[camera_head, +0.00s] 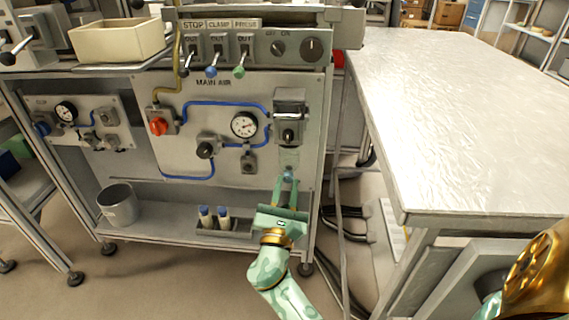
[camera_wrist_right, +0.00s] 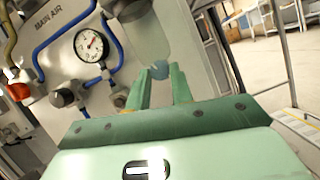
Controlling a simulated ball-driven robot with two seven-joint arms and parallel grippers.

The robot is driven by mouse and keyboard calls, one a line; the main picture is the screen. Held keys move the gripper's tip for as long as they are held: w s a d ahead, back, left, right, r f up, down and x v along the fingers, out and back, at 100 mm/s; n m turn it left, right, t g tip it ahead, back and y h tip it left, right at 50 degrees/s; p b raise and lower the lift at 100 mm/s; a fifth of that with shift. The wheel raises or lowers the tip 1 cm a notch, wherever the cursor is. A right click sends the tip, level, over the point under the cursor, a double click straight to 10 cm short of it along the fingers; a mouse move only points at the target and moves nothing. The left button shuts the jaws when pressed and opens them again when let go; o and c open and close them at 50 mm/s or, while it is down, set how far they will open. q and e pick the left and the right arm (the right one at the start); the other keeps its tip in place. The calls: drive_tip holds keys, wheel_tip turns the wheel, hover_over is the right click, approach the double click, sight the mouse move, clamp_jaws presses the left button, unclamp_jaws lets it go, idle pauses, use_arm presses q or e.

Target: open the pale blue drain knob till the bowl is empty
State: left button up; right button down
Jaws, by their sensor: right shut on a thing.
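The pale blue drain knob (camera_head: 288,175) sits at the bottom of a clear bowl (camera_head: 289,158) under a grey filter unit (camera_head: 290,118), right of the gauge on the air panel. My right gripper (camera_head: 288,183) reaches up from below and is shut on the knob. In the right wrist view the knob (camera_wrist_right: 160,70) shows between the two green fingertips (camera_wrist_right: 160,76), with the clear bowl (camera_wrist_right: 148,40) above it. I cannot tell the liquid level in the bowl. My left gripper is not in view.
A red valve knob (camera_head: 158,126), blue tubing and a gauge (camera_head: 244,125) are left of the bowl. A metal-topped table (camera_head: 460,120) is on the right.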

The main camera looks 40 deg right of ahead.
drive_tip(key=shift+a+m+g, duration=0.1)
drive_tip(key=shift+m+g, duration=0.3)
drive_tip(key=shift+m, duration=0.6)
drive_tip(key=shift+w+m+g+h, duration=0.1)
drive_tip(key=shift+m+g+h, duration=0.3)
drive_tip(key=shift+m, duration=0.5)
drive_tip(key=shift+m+g, duration=0.3)
drive_tip(key=c, duration=1.2)
unclamp_jaws()
drive_tip(key=shift+c, duration=0.2)
